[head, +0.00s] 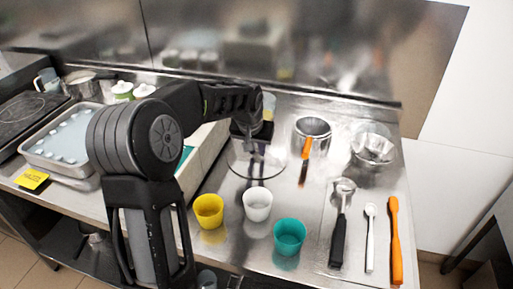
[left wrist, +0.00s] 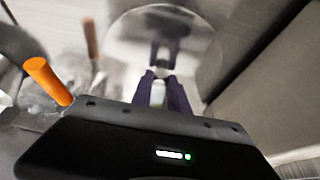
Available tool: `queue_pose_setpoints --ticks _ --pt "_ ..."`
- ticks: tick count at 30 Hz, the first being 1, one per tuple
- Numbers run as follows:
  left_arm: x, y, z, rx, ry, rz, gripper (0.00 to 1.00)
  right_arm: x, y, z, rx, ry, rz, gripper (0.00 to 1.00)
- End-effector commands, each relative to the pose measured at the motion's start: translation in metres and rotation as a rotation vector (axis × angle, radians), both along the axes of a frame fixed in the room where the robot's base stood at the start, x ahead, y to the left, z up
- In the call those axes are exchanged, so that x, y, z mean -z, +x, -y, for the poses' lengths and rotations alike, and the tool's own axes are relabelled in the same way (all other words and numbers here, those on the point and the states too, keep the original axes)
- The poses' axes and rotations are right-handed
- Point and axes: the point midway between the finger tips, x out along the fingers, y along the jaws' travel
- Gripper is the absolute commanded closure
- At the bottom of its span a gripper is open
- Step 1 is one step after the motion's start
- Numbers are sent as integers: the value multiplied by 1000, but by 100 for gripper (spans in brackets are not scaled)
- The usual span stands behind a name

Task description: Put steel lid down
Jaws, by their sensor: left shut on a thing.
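The steel lid (head: 240,168) is a round, mirror-like disc over the middle of the counter, below my left gripper (head: 252,142). In the left wrist view the lid (left wrist: 195,58) spreads out beyond the fingertips (left wrist: 159,84) and reflects them. My left gripper is shut on the lid at its middle, probably by a small knob that the fingers mostly hide. I cannot tell whether the lid's underside touches the counter. My right gripper is in neither view.
Yellow (head: 209,210), white (head: 257,203) and teal (head: 289,236) cups stand in front of the lid. A steel pot (head: 312,132) with an orange-handled spatula (head: 305,160) and a steel bowl (head: 373,147) stand to the right. Utensils lie at the front right, including an orange one (head: 395,240).

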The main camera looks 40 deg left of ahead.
Motion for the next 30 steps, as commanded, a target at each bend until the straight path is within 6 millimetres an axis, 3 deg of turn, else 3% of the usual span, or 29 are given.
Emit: queue_pose_setpoints --ticks 8,9,16,24,30 --pt "4 0 0 0 0 0 100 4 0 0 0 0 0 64" --pt "3 0 0 0 0 0 77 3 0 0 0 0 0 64" --pt "3 0 0 1 0 0 59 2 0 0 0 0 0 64" --pt "2 0 0 1 0 0 58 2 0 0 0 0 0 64" --pt "-10 -3 1 0 0 1 58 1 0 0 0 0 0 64"
